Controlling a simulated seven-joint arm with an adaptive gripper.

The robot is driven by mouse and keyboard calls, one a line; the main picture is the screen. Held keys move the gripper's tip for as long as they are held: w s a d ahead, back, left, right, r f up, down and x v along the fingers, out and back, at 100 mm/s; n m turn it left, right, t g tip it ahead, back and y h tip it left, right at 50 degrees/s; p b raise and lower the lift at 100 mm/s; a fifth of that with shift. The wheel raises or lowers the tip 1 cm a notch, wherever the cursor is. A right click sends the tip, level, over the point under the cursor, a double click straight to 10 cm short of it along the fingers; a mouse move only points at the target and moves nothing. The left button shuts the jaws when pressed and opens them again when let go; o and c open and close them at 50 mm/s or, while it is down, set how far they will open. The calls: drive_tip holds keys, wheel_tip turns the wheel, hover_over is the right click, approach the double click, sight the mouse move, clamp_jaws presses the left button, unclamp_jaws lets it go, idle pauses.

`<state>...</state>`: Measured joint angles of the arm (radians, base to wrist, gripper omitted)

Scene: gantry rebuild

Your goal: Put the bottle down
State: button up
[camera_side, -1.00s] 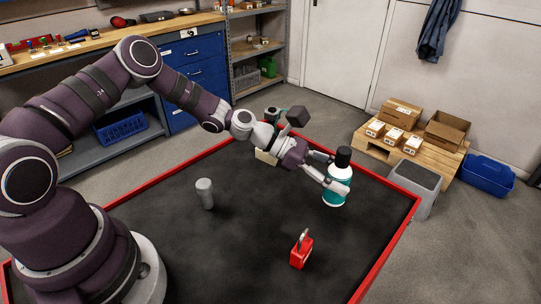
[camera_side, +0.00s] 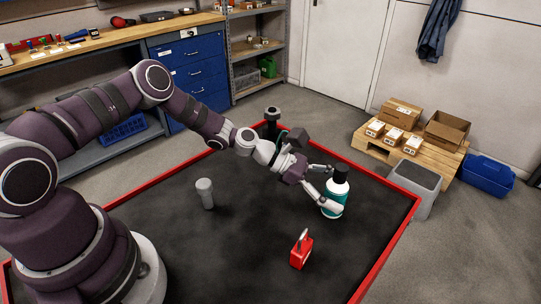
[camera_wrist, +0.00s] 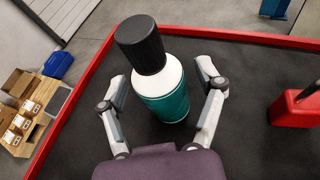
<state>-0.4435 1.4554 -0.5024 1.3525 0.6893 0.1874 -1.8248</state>
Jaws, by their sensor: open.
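The bottle (camera_side: 334,196) has a black cap, white shoulder and teal body. It stands upright on the dark mat (camera_side: 256,250) near its right side. It also shows in the wrist view (camera_wrist: 165,95), between the two fingers. My gripper (camera_side: 328,188) is open around the bottle, with a finger on each side. In the wrist view my gripper (camera_wrist: 162,92) shows gaps between the fingers and the bottle. The bottle's lower part is partly hidden by a finger in the side view.
A grey cylinder (camera_side: 205,193) stands to the left. A dark-topped object (camera_side: 271,121) stands behind my wrist. A red border (camera_side: 392,236) edges the mat.

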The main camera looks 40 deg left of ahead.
drive_tip(key=shift+r, duration=0.1)
drive_tip(key=v, duration=1.2)
drive_tip(key=s+a+r+m+y, duration=0.2)
drive_tip(key=s+r+m+y, duration=0.4)
drive_tip(key=m, duration=0.5)
drive_tip(key=s+a+r+m+y, duration=0.2)
drive_tip(key=s+r+m+y, duration=0.4)
drive_tip(key=s+m, duration=0.3)
drive_tip(key=m, duration=0.3)
drive_tip(key=shift+s+a+r, duration=0.25)
drive_tip(key=shift+s+r, duration=0.05)
drive_tip(key=shift+s, duration=0.05)
